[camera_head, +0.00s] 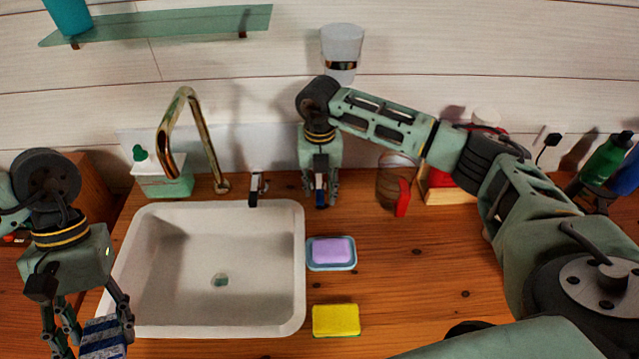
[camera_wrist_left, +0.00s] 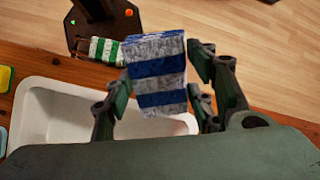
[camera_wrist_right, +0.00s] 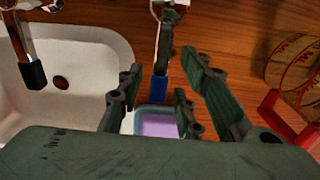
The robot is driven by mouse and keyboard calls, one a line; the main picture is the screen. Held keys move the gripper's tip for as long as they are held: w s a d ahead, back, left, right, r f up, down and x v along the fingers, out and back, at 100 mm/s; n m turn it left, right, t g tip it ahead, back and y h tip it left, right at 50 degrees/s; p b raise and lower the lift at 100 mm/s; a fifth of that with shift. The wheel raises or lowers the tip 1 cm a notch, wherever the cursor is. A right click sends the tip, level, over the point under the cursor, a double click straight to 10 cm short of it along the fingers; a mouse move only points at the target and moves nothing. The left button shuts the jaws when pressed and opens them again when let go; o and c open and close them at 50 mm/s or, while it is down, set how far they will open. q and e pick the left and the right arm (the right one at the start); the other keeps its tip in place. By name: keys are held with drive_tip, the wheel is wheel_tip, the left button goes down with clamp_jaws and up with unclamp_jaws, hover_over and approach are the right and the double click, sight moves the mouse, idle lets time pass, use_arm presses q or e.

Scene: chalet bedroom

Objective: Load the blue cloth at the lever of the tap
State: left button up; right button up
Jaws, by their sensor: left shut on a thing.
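The blue-and-white striped cloth (camera_wrist_left: 157,75) is held between the fingers of my left gripper (camera_head: 90,325), and it also shows at the lower left of the head view (camera_head: 103,337). The gold tap (camera_head: 181,125) stands behind the sink. A blue-ended lever (camera_wrist_right: 160,88) lies between the fingers of my right gripper (camera_head: 320,198). These fingers stand apart on either side of it; whether they touch it cannot be told. A second, black-ended lever (camera_head: 256,190) stands left of it at the sink's back edge.
The white sink (camera_head: 130,270) is empty. Right of it lie a purple soap in a dish (camera_head: 331,253) and a yellow sponge (camera_head: 335,320). A glass jar (camera_head: 391,180) stands right of my right gripper. A green-striped cloth (camera_wrist_left: 104,50) lies beyond the sink in the left wrist view.

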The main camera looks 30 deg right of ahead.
drive_tip(key=shift+c, duration=0.6)
clamp_jaws()
